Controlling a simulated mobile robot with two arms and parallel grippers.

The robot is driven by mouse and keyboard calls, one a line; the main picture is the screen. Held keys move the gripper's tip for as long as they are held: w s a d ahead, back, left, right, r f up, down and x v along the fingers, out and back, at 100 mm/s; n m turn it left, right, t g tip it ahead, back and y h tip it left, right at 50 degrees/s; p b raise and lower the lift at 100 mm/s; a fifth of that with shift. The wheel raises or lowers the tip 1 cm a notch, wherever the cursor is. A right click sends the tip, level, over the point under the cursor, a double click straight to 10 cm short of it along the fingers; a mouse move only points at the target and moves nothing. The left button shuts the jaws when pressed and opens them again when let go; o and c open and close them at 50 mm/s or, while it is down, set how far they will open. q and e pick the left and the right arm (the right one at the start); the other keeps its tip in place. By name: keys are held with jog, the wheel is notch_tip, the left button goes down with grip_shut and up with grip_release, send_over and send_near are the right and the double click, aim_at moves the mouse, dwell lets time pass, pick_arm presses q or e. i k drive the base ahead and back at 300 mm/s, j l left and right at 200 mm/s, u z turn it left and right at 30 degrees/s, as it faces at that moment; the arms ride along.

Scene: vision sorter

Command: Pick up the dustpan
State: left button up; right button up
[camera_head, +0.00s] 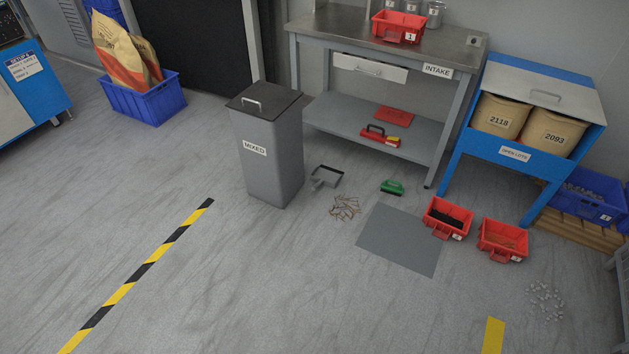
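The dustpan (325,177) is a small dark grey pan lying on the floor. It lies just right of the grey bin labelled MIXED and in front of the steel INTAKE table. Its handle seems to point toward the front left. Neither of my grippers shows in the head view.
The lidded MIXED bin (267,150) stands close beside the dustpan. A scattered brown pile (345,208) and a green brush (392,187) lie near it. Red bins (447,218) stand past a grey mat (400,240). The INTAKE table (372,128) is behind. The front floor is mostly clear.

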aim_at(324, 175)
jog(key=i+l, duration=0.25)
jog(key=i, duration=0.25)
jog(key=i+l+u, duration=0.15)
jog(key=i, duration=0.4)
jog(key=i+l, duration=0.35)
jog(key=i, duration=0.15)
jog(key=u, duration=0.05)
